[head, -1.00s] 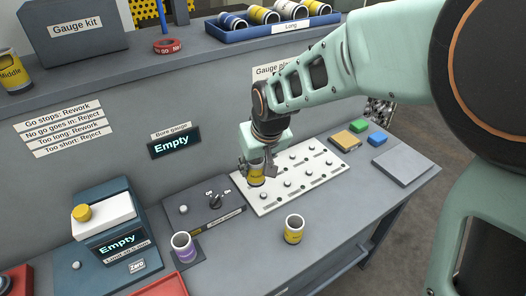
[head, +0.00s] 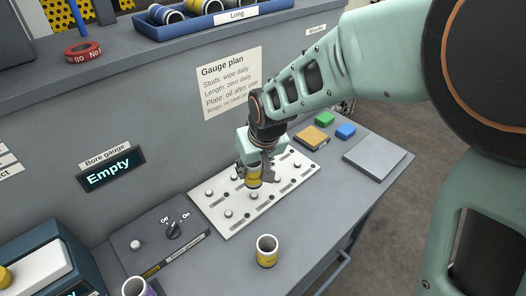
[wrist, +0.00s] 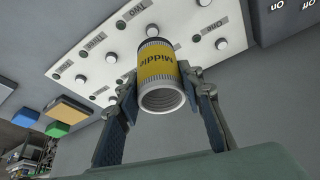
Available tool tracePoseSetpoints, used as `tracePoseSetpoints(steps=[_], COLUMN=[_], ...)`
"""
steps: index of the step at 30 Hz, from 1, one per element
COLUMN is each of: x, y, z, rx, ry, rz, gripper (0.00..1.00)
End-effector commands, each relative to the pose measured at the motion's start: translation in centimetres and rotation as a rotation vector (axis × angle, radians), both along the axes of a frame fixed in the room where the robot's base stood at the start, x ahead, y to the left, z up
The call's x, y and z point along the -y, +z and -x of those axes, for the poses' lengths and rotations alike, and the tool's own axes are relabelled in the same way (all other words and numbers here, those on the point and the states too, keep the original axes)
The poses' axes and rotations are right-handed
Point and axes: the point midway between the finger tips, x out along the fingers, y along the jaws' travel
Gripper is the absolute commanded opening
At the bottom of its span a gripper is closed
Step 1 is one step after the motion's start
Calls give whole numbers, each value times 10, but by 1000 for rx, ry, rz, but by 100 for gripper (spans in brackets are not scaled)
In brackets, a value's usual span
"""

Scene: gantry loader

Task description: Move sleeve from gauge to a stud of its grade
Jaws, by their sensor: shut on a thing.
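My gripper (head: 256,172) is shut on a yellow sleeve (head: 253,178) with metal ends. In the wrist view the gripper (wrist: 160,88) has a finger on each side of the sleeve (wrist: 157,66), whose band reads "Middle" and whose open end faces the camera. The sleeve is over the middle of the white stud plate (head: 230,222); I cannot tell whether it touches a stud. The plate carries rows of short studs, with labels "One", "Two" and "Three" in the wrist view (wrist: 88,62). The bore gauge display (head: 110,172) reads "Empty".
Another yellow sleeve (head: 267,251) stands on the bench in front of the plate. A purple-banded sleeve (head: 137,287) stands at the lower left. A switch box (head: 160,240) lies left of the plate. Yellow, green and blue blocks and a grey pad (head: 378,158) lie to the right.

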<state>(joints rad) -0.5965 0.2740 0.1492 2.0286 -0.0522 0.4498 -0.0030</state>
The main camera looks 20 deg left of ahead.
Motion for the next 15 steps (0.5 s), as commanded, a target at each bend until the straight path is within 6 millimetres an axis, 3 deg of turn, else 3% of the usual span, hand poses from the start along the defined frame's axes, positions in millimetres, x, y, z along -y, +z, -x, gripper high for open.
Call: tracePoseSetpoints(steps=[15], x=[0], y=[-30], z=[-1], rx=[1], ry=[0], rz=[-1], gripper=[0])
